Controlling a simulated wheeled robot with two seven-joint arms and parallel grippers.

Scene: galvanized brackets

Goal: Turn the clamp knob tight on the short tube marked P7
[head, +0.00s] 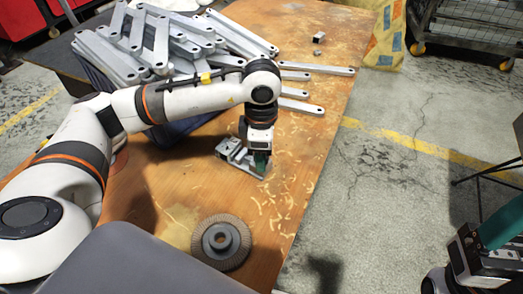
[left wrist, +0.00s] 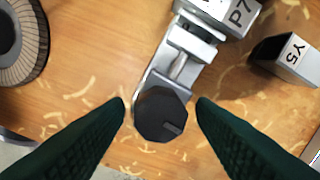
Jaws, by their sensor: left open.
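The short tube marked P7 (left wrist: 238,14) sits at the top of the left wrist view, held in a silver clamp (left wrist: 178,68). My left gripper (left wrist: 161,104) is open, with one dark green finger on each side of the knob and a visible gap to each. In the head view my left gripper (head: 261,162) points down at the clamp (head: 232,152) on the wooden table and hides the knob.
A short tube marked Y5 (left wrist: 290,58) lies right of the clamp in the left wrist view. A round bristled wheel (head: 221,242) lies on the table (head: 170,190) near the front. Galvanized brackets (head: 130,48) are piled at the back. Shavings are scattered about.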

